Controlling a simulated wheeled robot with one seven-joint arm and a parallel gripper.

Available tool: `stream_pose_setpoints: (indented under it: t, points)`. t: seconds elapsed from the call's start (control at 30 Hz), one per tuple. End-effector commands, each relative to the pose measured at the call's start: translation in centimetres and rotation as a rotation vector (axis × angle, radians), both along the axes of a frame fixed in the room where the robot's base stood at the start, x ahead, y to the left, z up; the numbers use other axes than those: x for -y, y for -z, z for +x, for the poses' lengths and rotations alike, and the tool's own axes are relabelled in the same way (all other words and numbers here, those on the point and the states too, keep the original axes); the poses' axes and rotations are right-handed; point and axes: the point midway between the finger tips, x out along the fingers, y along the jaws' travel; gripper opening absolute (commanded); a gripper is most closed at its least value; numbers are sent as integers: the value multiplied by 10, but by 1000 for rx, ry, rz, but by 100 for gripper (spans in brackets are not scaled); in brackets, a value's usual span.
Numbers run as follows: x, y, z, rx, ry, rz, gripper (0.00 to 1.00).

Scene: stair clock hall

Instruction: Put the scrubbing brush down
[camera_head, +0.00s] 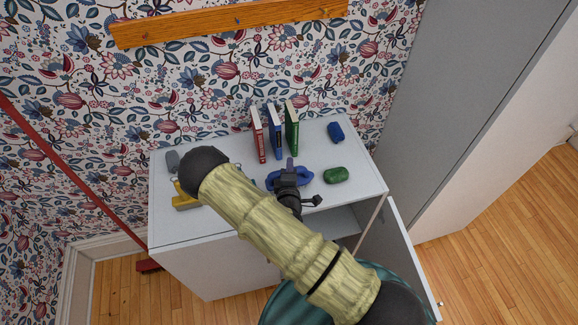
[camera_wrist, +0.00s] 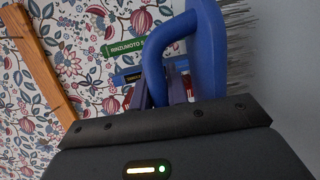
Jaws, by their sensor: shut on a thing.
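The blue scrubbing brush (camera_head: 272,180) is in my gripper (camera_head: 290,172), over the middle of the grey-white cabinet top (camera_head: 225,228). In the wrist view the brush (camera_wrist: 208,50) fills the upper middle, its looped handle toward the left and its grey bristles facing right. My gripper's jaws (camera_wrist: 163,78) are shut on the handle, partly hidden behind it. I cannot tell whether the brush touches the top.
Red (camera_head: 258,135), blue (camera_head: 274,132) and green (camera_head: 292,128) books stand behind the brush. A green object (camera_head: 335,175) and a dark blue one (camera_head: 336,132) lie right. Yellow (camera_head: 184,199) and grey (camera_head: 172,160) objects lie left. The cabinet door (camera_head: 397,255) stands open.

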Motion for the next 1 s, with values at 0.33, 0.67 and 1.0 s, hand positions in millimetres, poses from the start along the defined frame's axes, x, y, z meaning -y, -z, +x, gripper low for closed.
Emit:
stream_pose_setpoints:
  t: [0.33,0.67,1.0]
  points:
    - [0,6,0,1,0,0,0]
    - [-3,9,-1,1,-5,1,0]
    - [-2,14,0,1,-3,0,0]
